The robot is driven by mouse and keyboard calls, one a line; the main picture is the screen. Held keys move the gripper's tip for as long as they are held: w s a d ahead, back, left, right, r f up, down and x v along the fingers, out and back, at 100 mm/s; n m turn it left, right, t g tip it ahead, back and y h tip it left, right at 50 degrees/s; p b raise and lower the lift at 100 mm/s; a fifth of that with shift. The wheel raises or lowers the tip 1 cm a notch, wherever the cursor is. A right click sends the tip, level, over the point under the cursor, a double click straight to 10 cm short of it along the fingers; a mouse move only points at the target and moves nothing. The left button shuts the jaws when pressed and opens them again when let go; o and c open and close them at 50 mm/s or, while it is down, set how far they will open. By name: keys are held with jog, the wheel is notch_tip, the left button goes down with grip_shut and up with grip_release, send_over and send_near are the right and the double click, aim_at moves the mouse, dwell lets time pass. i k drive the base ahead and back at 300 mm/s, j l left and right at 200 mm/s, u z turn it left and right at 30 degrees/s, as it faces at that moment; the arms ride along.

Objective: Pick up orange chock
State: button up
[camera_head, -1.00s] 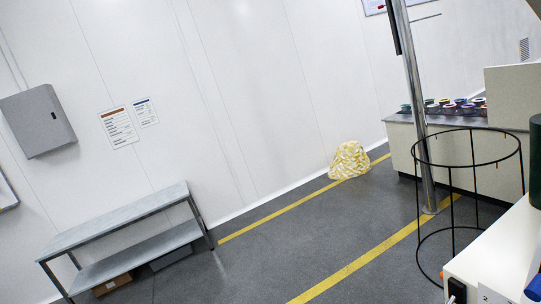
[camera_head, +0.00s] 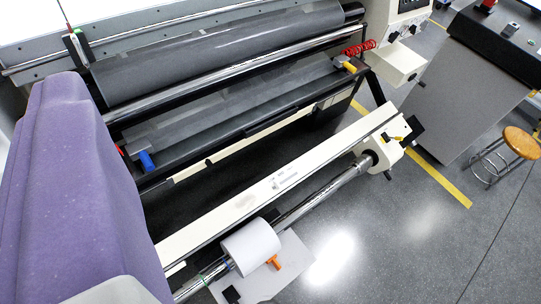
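An orange chock (camera_head: 274,262) shows small at the lower middle. It is at the right side of a white paper roll (camera_head: 251,246) and appears to lie on a white sheet (camera_head: 285,270) under it. A small black block (camera_head: 231,295) is on the roll's near left side. The chock looks partly tucked against the roll, and I cannot tell whether they touch. My gripper is not in view.
A large roller machine (camera_head: 220,70) fills the back, with a long cream beam (camera_head: 290,180) and a metal shaft (camera_head: 325,190) across the middle. A round wooden stool (camera_head: 521,142) stands right. Glossy floor (camera_head: 400,240) is open lower right. A large purple shape covers the left.

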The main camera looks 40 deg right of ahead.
aim_at(272, 259)
jog(key=k+z, duration=0.4)
jog(key=k, duration=0.2)
jog(key=k+l+z, duration=0.15)
jog(key=k+z, duration=0.2)
jog(key=k, duration=0.2)
